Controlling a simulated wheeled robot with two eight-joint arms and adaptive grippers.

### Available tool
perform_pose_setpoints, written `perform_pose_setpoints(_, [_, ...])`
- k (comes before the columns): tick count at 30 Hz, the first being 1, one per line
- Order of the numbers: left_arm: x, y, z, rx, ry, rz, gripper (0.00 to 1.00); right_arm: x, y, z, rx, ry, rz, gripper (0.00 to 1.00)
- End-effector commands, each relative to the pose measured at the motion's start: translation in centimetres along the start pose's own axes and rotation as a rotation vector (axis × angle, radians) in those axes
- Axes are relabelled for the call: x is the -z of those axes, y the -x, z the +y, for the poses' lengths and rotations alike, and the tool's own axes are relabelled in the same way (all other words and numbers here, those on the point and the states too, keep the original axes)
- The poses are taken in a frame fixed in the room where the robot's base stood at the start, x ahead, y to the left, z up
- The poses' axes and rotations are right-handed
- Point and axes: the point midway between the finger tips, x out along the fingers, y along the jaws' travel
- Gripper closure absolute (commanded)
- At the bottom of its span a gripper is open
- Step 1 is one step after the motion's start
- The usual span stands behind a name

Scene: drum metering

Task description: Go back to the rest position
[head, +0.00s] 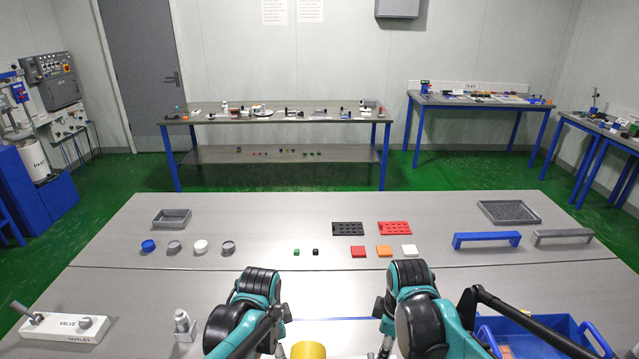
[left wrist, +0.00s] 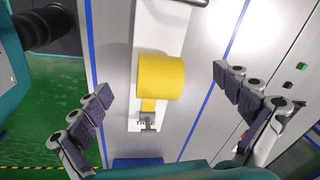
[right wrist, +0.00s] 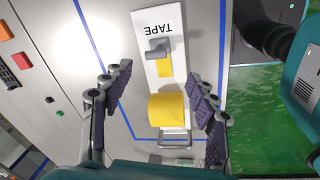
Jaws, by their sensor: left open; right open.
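My left gripper (left wrist: 164,80) is open and empty in the left wrist view, its two padded fingers spread wide. My right gripper (right wrist: 160,73) is open in the right wrist view, its fingers closer together. A yellow tape roll (head: 308,350) on a white holder lies between my arms at the bottom edge of the head view. The roll shows between the fingers in the left wrist view (left wrist: 161,76) and in the right wrist view (right wrist: 167,110), with no visible grip on it. In the head view my arms hide most of both grippers.
A white valve block (head: 64,327) and a small metal fitting (head: 184,325) stand at the left. A blue crate (head: 535,335) is at the lower right beside my right arm. Caps, small blocks, trays and handles (head: 487,239) lie farther back. The table's middle is mostly clear.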

Motion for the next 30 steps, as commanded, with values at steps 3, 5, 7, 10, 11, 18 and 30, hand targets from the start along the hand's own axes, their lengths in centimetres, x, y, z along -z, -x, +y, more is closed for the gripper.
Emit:
perform_pose_setpoints(3, [-2.8, 1.8, 1.6, 0.076, 0.227, 0.05, 0.0, -1.6, 0.9, -2.3, -0.079, -0.225, 0.046, 0.41])
perform_pose_setpoints(5, [-4.0, 2.6, 2.3, 0.113, 0.345, 0.081, 0.0, -2.3, 1.3, -3.3, -0.115, -0.342, 0.077, 0.41])
perform_pose_setpoints(7, [-5.4, 3.2, 3.3, 0.153, 0.48, 0.121, 0.0, -3.1, 1.5, -4.6, -0.155, -0.478, 0.117, 0.41])
perform_pose_setpoints(10, [-7.4, 3.7, 4.8, 0.204, 0.672, 0.187, 0.0, -4.3, 1.6, -6.3, -0.205, -0.671, 0.185, 0.41])
perform_pose_setpoints(11, [-7.9, 3.8, 5.2, 0.218, 0.727, 0.208, 0.0, -4.6, 1.5, -6.8, -0.216, -0.727, 0.207, 0.41])
perform_pose_setpoints(18, [-11.0, 3.4, 7.8, 0.286, 1.059, 0.352, 0.0, -6.3, 0.6, -9.6, -0.273, -1.062, 0.359, 0.41])
perform_pose_setpoints(30, [-11.7, 3.3, 8.4, 0.299, 1.147, 0.396, 0.0, -6.7, 0.3, -10.1, -0.281, -1.152, 0.406, 0.41])
